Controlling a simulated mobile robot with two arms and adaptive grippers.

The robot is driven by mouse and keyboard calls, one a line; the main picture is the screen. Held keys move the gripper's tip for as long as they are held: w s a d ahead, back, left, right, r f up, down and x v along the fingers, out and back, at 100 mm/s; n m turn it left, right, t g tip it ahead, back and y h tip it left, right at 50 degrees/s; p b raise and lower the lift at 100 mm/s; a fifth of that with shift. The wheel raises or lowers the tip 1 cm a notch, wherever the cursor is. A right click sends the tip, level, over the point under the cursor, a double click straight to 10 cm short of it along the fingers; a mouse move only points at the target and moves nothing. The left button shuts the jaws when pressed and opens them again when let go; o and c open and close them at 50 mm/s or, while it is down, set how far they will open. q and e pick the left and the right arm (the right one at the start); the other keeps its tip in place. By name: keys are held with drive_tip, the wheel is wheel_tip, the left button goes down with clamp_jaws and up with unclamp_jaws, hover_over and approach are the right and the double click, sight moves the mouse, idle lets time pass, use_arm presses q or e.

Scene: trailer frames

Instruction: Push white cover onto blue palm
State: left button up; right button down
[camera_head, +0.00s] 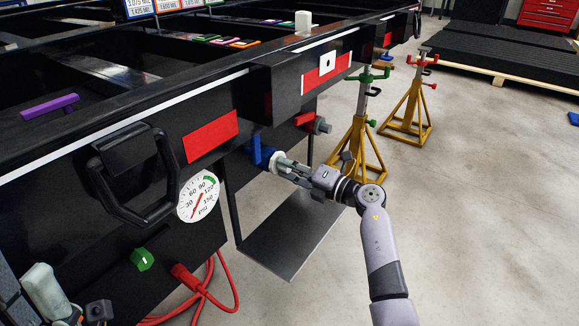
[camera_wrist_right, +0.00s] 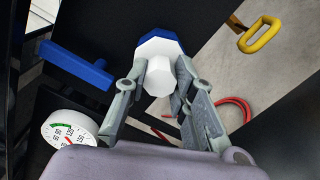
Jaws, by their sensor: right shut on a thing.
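The blue palm (camera_head: 258,151) is a blue fitting on the front of the black trailer. The white cover (camera_wrist_right: 155,50) is faceted with a smaller knob facing me. It is small and pale in the head view (camera_head: 275,160), right against the blue palm. My right gripper (camera_head: 281,165) is shut on the knob, one finger on each side, in line with the palm. I cannot tell how fully the cover is seated.
A red palm (camera_head: 304,118) sits just right of the blue one. A pressure gauge (camera_head: 198,198) and a black handle (camera_head: 130,178) are to the left. A grey step plate (camera_head: 290,235) is below. Yellow jack stands (camera_head: 357,140) stand behind on open floor.

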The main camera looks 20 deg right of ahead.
drive_tip(key=shift+w+a, duration=0.35)
drive_tip(key=shift+w, duration=0.05)
idle(0.4)
drive_tip(key=c, duration=1.3)
unclamp_jaws()
drive_tip(key=shift+s+d, duration=0.2)
drive_tip(key=shift+d, duration=0.05)
drive_tip(key=v, duration=1.1)
drive_tip(key=shift+s+d, duration=0.1)
drive_tip(key=shift+s, duration=0.1)
